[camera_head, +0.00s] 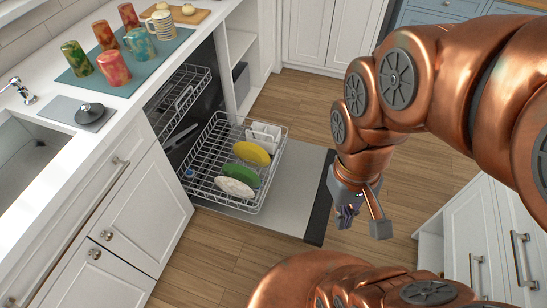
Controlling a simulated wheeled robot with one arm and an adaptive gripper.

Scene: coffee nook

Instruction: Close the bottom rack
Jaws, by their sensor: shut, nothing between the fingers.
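The bottom rack (262,128) is a white wire basket pulled out of the dishwasher over its lowered door (305,170). It holds a yellow plate (252,153), a green plate (241,173) and a white plate (234,188), with a white basket (263,135) at its far corner. My gripper (347,215) is shut and empty, pointing down beyond the door's dark outer edge. In the picture it is to the right of the rack and apart from it. Part of the rack's inner end is hard to make out in the dark opening.
The upper rack (182,98) sits above, at the opening. The counter at left holds several cups on a blue mat (82,73), a sink (28,150) and a tap. White drawers (500,235) stand at right. Wooden floor lies free around the door.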

